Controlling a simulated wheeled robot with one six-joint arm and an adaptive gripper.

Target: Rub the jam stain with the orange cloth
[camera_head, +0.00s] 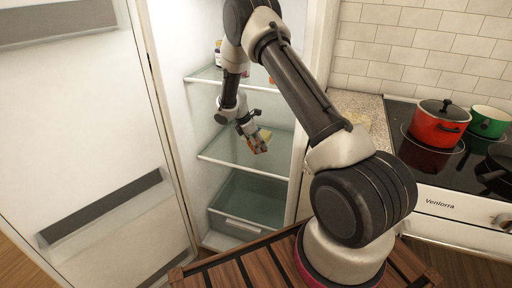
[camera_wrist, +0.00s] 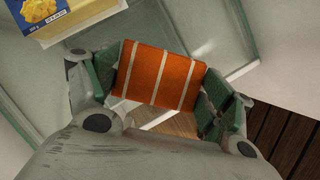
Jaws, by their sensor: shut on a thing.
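My gripper (camera_head: 251,139) reaches into the open fridge, just above the middle glass shelf (camera_head: 228,152). In the wrist view my gripper (camera_wrist: 162,82) is shut on the orange cloth (camera_wrist: 160,76), which has pale stripes and spans between the green finger pads. In the head view the orange cloth (camera_head: 260,147) is a small patch at the fingertips. I cannot tell whether it touches the shelf. I see no jam stain in either view; the cloth and fingers hide part of the shelf.
A blue and yellow box (camera_wrist: 42,14) lies close by on the shelf, at the upper left of the wrist view. A clear drawer (camera_head: 240,226) sits below. The open fridge door (camera_head: 85,130) stands left. A red pot (camera_head: 436,128) and green pot (camera_head: 488,122) are on the hob.

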